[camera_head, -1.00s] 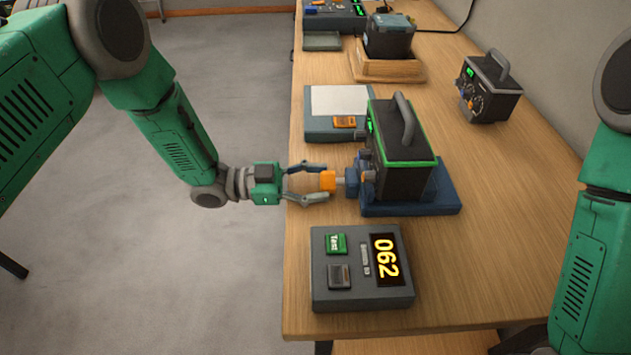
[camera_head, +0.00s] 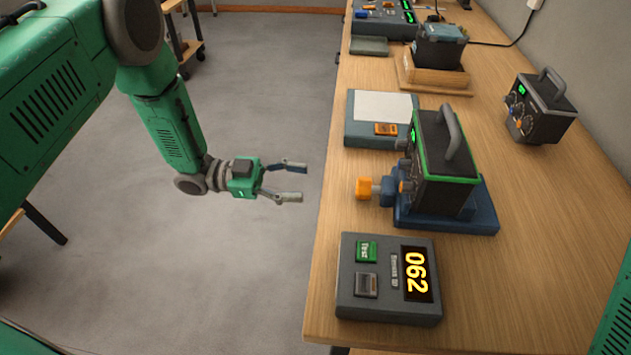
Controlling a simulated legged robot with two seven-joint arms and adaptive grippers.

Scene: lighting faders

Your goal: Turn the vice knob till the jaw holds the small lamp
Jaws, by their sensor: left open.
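The vice (camera_head: 475,216) is a blue base on the table, with an orange knob (camera_head: 363,188) sticking out on its left side. A black box-shaped lamp (camera_head: 445,185) with a green edge and a grey handle stands upright on the vice. The blue jaw (camera_head: 389,190) is close to the lamp's left side; I cannot tell if they touch. My left gripper (camera_head: 297,182) is open and empty, off the table's left edge, left of the knob and apart from it. My right gripper is out of view; only a piece of my right arm shows at the lower right.
A grey box with a green Test button and a yellow 062 display (camera_head: 389,305) sits in front of the vice. Behind are a panel with a white top (camera_head: 381,108), a wooden tray (camera_head: 435,82) holding a device, and another handled black box (camera_head: 541,107). Table right of the vice is clear.

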